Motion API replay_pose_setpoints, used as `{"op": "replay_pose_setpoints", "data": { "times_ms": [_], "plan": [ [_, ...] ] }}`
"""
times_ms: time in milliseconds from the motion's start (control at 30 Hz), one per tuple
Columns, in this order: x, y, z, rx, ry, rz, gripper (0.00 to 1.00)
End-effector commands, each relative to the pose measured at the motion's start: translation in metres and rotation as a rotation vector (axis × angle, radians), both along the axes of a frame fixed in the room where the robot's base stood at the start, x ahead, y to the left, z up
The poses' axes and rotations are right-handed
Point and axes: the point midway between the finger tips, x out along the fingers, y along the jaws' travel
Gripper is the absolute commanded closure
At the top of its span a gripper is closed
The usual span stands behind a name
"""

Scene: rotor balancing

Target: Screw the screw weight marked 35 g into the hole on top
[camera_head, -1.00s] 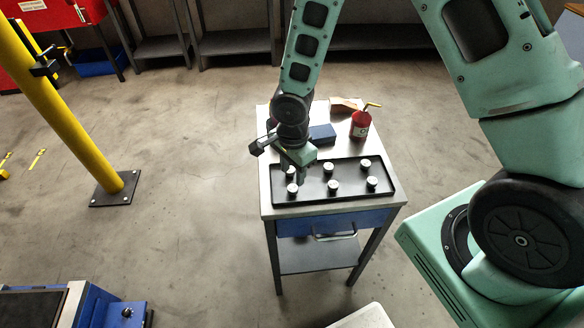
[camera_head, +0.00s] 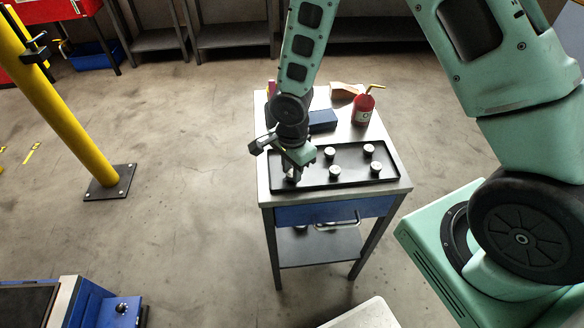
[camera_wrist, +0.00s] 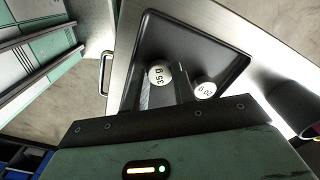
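The screw weight marked 35 g (camera_wrist: 160,76) is a round white-topped piece standing in a black tray (camera_wrist: 150,25). In the wrist view it lies at the tips of my gripper's two fingers (camera_wrist: 166,92), between them. I see a gap between the fingers, and no firm grip on the weight shows. In the head view my gripper (camera_head: 292,173) is low over the tray's front left corner and partly covers the weight there. A second marked weight (camera_wrist: 205,90) stands close to the right finger. The hole on top is not identifiable in these frames.
Several other weights, one at the tray's front right (camera_head: 376,169), stand in the tray on a metal trolley (camera_head: 400,186). Behind the tray are a blue box (camera_head: 322,121) and a red can (camera_head: 363,109). A blue machine with a knob (camera_head: 122,309) is at lower left. A yellow post (camera_head: 70,130) stands left.

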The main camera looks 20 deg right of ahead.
Motion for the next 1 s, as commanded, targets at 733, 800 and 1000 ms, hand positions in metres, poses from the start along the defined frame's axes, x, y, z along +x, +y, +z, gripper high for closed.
{"op": "replay_pose_setpoints", "data": {
  "times_ms": [733,800,1000],
  "plan": [
    [-0.001,0.0,0.05,0.0,0.0,0.0,0.96],
    [-0.001,0.0,0.05,0.0,0.0,0.0,0.96],
    [0.0,-0.004,0.049,0.0,0.0,0.031,0.96]
  ]
}}
